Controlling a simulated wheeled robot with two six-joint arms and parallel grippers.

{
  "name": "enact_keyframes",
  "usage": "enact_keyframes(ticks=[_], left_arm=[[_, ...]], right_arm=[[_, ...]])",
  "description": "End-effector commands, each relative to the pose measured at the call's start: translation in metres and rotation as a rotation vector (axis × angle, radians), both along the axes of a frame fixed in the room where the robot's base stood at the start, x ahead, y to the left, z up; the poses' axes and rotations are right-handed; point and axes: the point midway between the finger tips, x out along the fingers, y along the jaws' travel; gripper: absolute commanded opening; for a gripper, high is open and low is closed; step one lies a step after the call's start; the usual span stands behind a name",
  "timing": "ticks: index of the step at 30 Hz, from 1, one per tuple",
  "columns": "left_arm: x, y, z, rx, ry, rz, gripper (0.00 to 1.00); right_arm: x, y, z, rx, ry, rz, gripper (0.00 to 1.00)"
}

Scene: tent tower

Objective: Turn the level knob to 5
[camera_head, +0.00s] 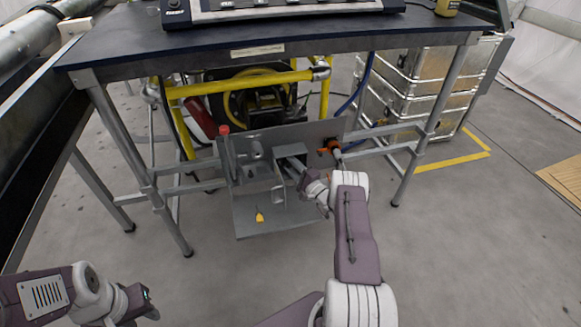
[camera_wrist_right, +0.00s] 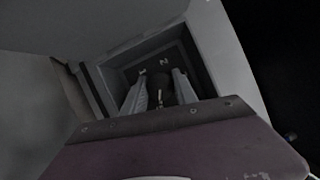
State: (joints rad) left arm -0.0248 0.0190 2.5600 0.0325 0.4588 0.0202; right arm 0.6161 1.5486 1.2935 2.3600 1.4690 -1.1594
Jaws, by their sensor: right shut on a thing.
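The level knob (camera_wrist_right: 160,85) is dark and sits deep inside a square recessed box (camera_wrist_right: 110,72) in the right wrist view. A pale pointer line shows on it. Small pale marks stand on the dial face behind it, too dim to read surely. My right gripper (camera_wrist_right: 157,92) reaches into the box with a finger on each side of the knob, shut on it. In the head view the box (camera_head: 291,151) is on a grey panel (camera_head: 257,140) under the table, and my right arm hides the fingertips. My left gripper (camera_head: 149,304) is at the lower left, away from the panel; its jaws are unclear.
A dark-topped table (camera_head: 130,45) stands over the panel. A red-topped lever (camera_head: 227,155), an orange valve handle (camera_head: 329,147) and a yellow tag (camera_head: 260,217) are close by. Metal cases (camera_head: 400,95) stand at the right. The floor in front is clear.

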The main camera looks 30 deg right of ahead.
Motion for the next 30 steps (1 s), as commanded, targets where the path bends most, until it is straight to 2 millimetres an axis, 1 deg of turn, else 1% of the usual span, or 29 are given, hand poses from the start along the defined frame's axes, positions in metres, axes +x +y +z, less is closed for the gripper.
enact_keyframes(ticks=[6, 19, 20, 21, 22, 30], left_arm=[[0.0000, 0.0000, -0.0030, 0.000, 0.000, 0.000, 0.36], [0.0000, 0.0000, -0.0031, 0.000, 0.000, 0.000, 0.36], [0.0000, 0.0000, -0.0031, 0.000, 0.000, 0.000, 0.36], [0.0000, 0.0000, -0.0031, 0.000, 0.000, 0.000, 0.36], [0.0000, 0.0000, -0.0031, 0.000, 0.000, 0.000, 0.36], [0.0000, 0.0000, -0.0030, 0.000, 0.000, 0.000, 0.36]], right_arm=[[0.0000, -0.0002, -0.0001, 0.041, -0.011, -0.001, 0.00], [0.0000, -0.0004, 0.0004, 0.048, -0.012, -0.001, 0.00], [0.0000, -0.0004, 0.0004, 0.048, -0.012, -0.001, 0.37], [0.0000, -0.0004, 0.0004, 0.048, -0.012, -0.001, 0.48], [0.0000, -0.0004, 0.0004, 0.048, -0.012, -0.001, 0.55], [-0.0001, -0.0003, 0.0002, 0.048, -0.011, -0.001, 0.55]])
